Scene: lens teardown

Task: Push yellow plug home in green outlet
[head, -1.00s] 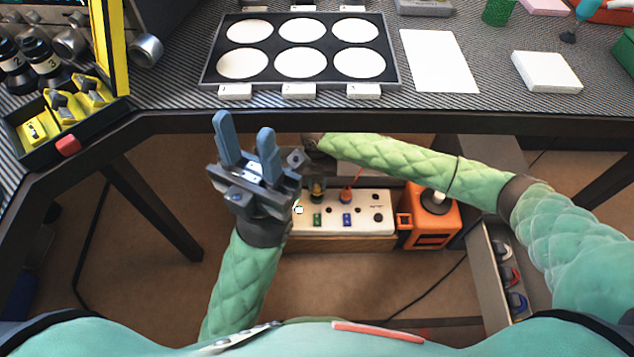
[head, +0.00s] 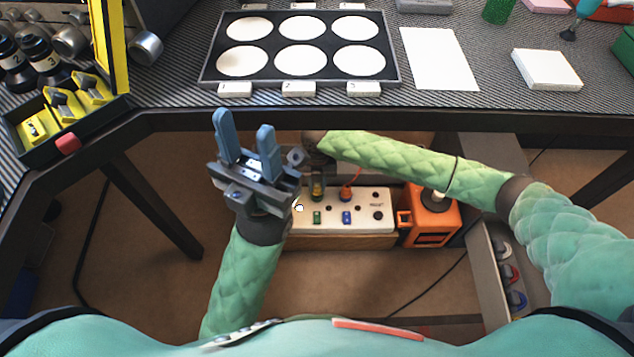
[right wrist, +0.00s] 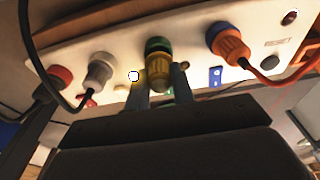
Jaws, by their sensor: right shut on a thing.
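The yellow plug (right wrist: 158,72) is at the green outlet (right wrist: 157,45) on the white power strip (right wrist: 120,50), in line with it. A green ring shows around the plug's far end; I cannot tell how deep it sits. My right gripper (right wrist: 161,84) is shut on the yellow plug, one finger on each side. In the head view the yellow plug (head: 317,188) shows small at the back of the strip, and the right gripper's fingers are mostly hidden under the table edge. My left gripper (head: 245,139) is open and empty, left of the strip.
An orange plug (right wrist: 228,42) with a cord is to the right in the wrist view; a grey plug (right wrist: 100,70) and a red plug (right wrist: 60,76) are to the left. An orange box (head: 432,220) stands beside the strip. The table edge (head: 400,122) overhangs above.

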